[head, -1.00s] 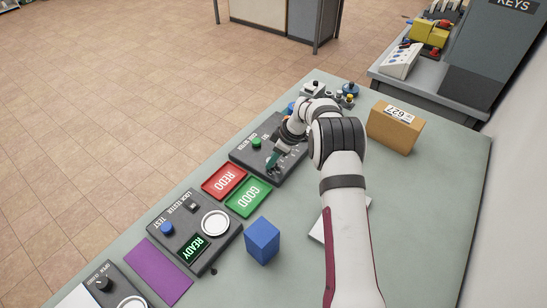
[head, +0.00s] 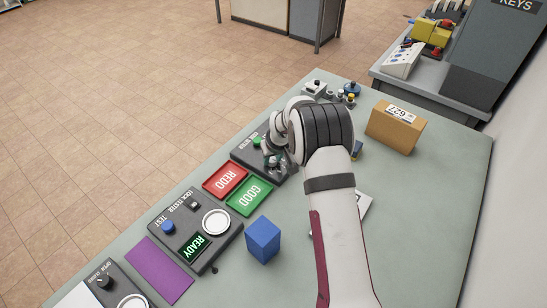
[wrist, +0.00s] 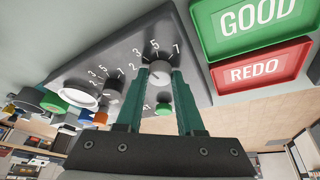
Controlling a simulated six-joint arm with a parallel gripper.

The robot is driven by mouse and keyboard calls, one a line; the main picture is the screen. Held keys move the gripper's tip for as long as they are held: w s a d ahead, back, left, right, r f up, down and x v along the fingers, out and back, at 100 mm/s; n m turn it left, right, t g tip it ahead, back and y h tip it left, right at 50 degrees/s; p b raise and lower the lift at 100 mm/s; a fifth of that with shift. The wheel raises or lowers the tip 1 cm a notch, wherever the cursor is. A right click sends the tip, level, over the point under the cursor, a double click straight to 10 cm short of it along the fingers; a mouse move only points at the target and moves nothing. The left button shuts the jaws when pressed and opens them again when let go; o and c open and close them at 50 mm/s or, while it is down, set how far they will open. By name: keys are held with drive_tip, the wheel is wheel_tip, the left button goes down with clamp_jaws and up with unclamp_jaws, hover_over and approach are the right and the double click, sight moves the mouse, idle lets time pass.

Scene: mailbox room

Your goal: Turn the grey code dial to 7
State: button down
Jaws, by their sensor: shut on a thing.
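A dark code panel (head: 245,153) lies on the table, partly hidden by my arm in the head view. In the wrist view, a grey dial (wrist: 160,74) sits on this panel with numbers up to 7 around it. My gripper (wrist: 160,80) has its two green fingers shut on this dial, one on each side. Which number the dial points to I cannot make out. A green button (wrist: 164,109) is near the held dial. In the head view the held dial is mostly hidden.
The red REDO tray (head: 225,181) and green GOOD tray (head: 249,196) lie beside the panel. The lock tester (head: 187,236), a purple mat (head: 158,270) and a blue block (head: 262,240) are nearer. A brown box (head: 394,127) stands right of my arm.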

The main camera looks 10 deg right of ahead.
drive_tip(key=m, duration=0.1)
drive_tip(key=m+h, duration=0.1)
drive_tip(key=m, duration=0.1)
drive_tip(key=shift+a+m, duration=0.25)
drive_tip(key=shift+m, duration=0.15)
drive_tip(key=m+h, duration=0.1)
drive_tip(key=m, duration=0.2)
drive_tip(key=shift+w+a+m+g+h, duration=0.1)
drive_tip(key=shift+m+g+h, duration=0.2)
drive_tip(key=shift+h, duration=0.1)
drive_tip(key=m+g, duration=0.1)
drive_tip(key=m, duration=0.2)
drive_tip(key=m+h, duration=0.1)
drive_tip(key=m, duration=0.2)
drive_tip(key=shift+w+a+m+g+h, duration=0.1)
drive_tip(key=shift+a+m+g+h, duration=0.05)
drive_tip(key=shift+m+g+h, duration=0.2)
drive_tip(key=c, duration=0.5)
unclamp_jaws()
